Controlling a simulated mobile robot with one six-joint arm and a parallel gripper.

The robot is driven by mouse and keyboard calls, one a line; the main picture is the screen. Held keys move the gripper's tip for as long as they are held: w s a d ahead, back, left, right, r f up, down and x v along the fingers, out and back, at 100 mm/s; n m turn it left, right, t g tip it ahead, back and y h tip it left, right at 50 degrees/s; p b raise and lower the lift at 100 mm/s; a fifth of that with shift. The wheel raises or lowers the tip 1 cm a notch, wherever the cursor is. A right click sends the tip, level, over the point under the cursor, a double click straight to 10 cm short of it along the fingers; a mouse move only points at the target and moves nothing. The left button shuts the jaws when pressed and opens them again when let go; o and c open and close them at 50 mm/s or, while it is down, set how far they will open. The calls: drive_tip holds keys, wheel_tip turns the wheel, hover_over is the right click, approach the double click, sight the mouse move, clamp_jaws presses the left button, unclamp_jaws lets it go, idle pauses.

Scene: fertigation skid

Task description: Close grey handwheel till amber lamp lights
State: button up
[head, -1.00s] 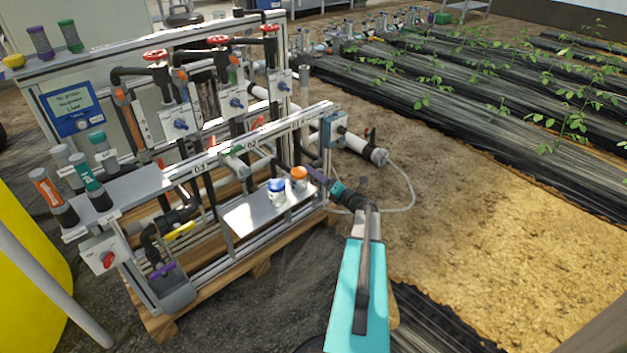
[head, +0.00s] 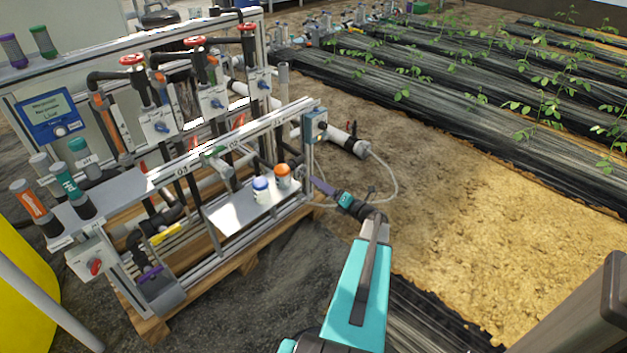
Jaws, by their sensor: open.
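I cannot make out a grey handwheel in the head view. Three red handwheels, left (head: 132,59), middle (head: 195,41) and right (head: 247,27), top the dark valves along the back of the skid. I cannot make out a lit amber lamp. My gripper (head: 319,184) is at the skid's right end, just below the grey-blue switch box (head: 315,125). Its purple fingers point left toward the skid frame and hold nothing that I can see. It is open, though the gap is too small to see clearly.
A blue display panel (head: 47,112) stands at left. Bare soil (head: 470,240) is open to the right.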

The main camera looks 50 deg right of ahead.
drive_tip(key=shift+s+a, duration=0.1)
drive_tip(key=shift+s, duration=1.15)
idle(0.9)
